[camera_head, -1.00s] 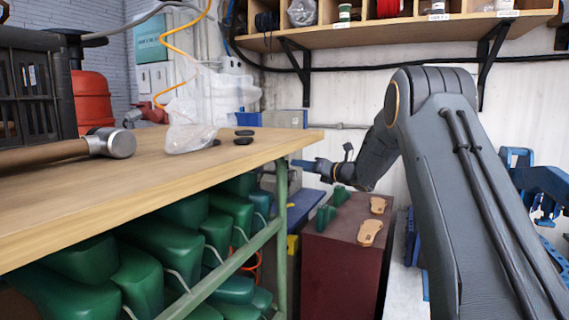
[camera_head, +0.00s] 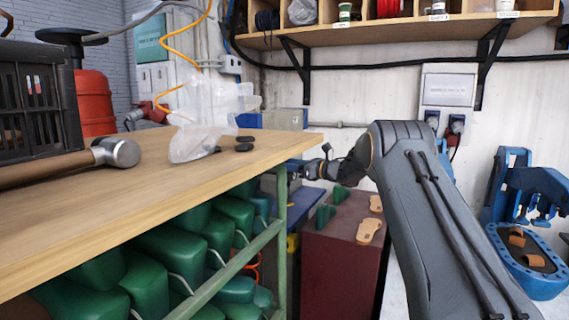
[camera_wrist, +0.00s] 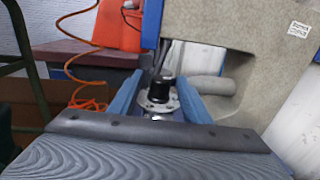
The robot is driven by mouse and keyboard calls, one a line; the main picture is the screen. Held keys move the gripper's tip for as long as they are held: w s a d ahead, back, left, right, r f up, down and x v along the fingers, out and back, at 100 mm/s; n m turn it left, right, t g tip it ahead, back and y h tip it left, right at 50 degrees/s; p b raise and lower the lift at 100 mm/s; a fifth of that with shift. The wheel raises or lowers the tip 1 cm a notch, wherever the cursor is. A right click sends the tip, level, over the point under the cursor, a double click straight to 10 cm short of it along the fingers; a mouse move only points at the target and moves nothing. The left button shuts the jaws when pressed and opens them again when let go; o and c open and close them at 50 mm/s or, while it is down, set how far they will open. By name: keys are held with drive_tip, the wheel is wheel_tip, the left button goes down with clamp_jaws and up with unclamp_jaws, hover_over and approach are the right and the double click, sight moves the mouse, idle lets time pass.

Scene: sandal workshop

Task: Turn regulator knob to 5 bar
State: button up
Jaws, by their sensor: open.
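In the wrist view a black regulator knob (camera_wrist: 161,88) sits upright on a pale metallic round body. My gripper (camera_wrist: 158,80) is open, with one blue finger to the left of the knob and one to the right. The knob appears between the fingers with a gap on each side; I cannot tell its exact depth relative to the tips. No pressure reading is legible. In the head view my gripper (camera_head: 297,166) is at the far end of the wooden bench, partly hidden by its corner. The knob cannot be made out there.
A beige block (camera_wrist: 240,45) and a grey cylinder (camera_wrist: 207,85) are close to the right finger. An orange hose (camera_wrist: 92,45) loops at left. The wooden bench (camera_head: 60,210) carries a hammer (camera_head: 115,152) and plastic bag. A dark red cabinet (camera_head: 340,250) stands below my forearm.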

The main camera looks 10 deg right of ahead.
drive_tip(key=shift+w, duration=0.1)
drive_tip(key=c, duration=1)
drive_tip(key=shift+c, duration=0.2)
